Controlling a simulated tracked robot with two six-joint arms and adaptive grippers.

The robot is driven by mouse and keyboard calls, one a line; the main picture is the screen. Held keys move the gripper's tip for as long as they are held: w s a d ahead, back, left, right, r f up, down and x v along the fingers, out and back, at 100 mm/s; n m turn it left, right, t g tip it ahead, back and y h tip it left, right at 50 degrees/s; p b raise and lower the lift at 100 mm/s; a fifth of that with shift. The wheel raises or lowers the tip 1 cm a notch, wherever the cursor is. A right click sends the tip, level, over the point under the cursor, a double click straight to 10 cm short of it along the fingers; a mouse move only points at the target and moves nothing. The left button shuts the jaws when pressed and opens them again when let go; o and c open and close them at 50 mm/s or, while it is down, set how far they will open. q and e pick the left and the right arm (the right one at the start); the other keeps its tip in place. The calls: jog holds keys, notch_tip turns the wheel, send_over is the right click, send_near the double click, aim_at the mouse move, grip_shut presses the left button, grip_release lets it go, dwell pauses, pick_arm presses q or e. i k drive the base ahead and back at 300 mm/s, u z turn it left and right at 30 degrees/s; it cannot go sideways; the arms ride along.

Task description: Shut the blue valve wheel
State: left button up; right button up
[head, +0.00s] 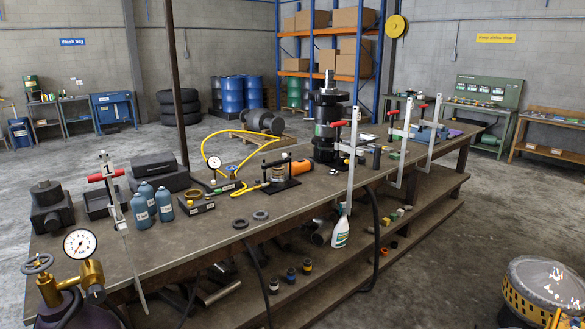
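A small spoked hand wheel (37,263), dull blue-grey, sits on a brass valve body (88,275) at the lower left in the head view. Below is a dark purple cylinder (72,312), cut off by the bottom edge. How far the valve is turned cannot be told. Neither of my grippers shows, and nothing touches the wheel.
A long workbench (290,205) runs behind the valve, with spray bottle (341,230), blue-grey bottles (147,195), upright clamps (352,160) and a dark press-like unit (328,125). A yellow-rimmed drum (545,285) stands at lower right. The floor between is clear.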

aim_at(230, 167)
jog(key=u, duration=0.15)
jog(key=i, duration=0.15)
jog(key=z, duration=1.35)
jog(key=i, duration=4.05)
jog(key=u, duration=0.95)
jog(key=i, duration=0.15)
jog(key=u, duration=2.55)
